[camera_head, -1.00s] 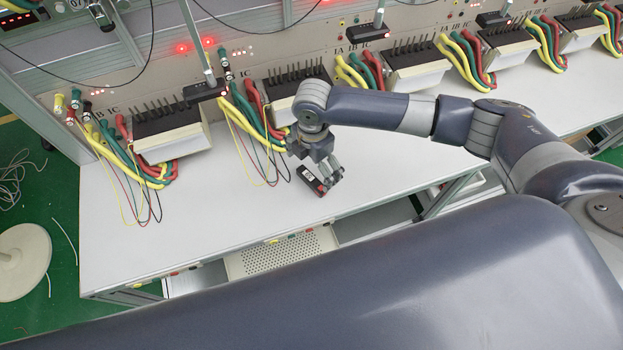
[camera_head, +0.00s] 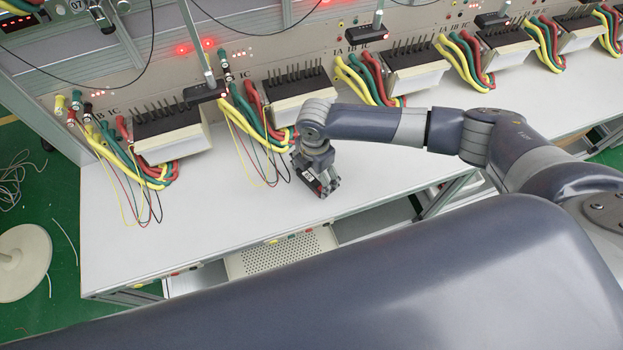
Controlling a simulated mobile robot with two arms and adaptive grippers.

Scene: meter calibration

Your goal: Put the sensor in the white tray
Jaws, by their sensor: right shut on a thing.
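My right gripper (camera_head: 322,187) is low over the front part of the white tabletop, right of the cable bundles. It is shut on a small dark thing with a red part, which I take to be the sensor; the fingers and wrist hide most of it. I cannot tell whether it touches the table. A white perforated tray-like surface (camera_head: 282,251) shows below the table's front edge; I cannot tell for sure that it is the white tray. My left gripper is not in view.
The white table (camera_head: 225,215) has clear room left of my gripper. Black-topped meters (camera_head: 170,130) with yellow, green and red cables (camera_head: 150,168) line its back. Thin loose wires hang onto the tabletop. A black head on a post (camera_head: 204,92) stands over the meters.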

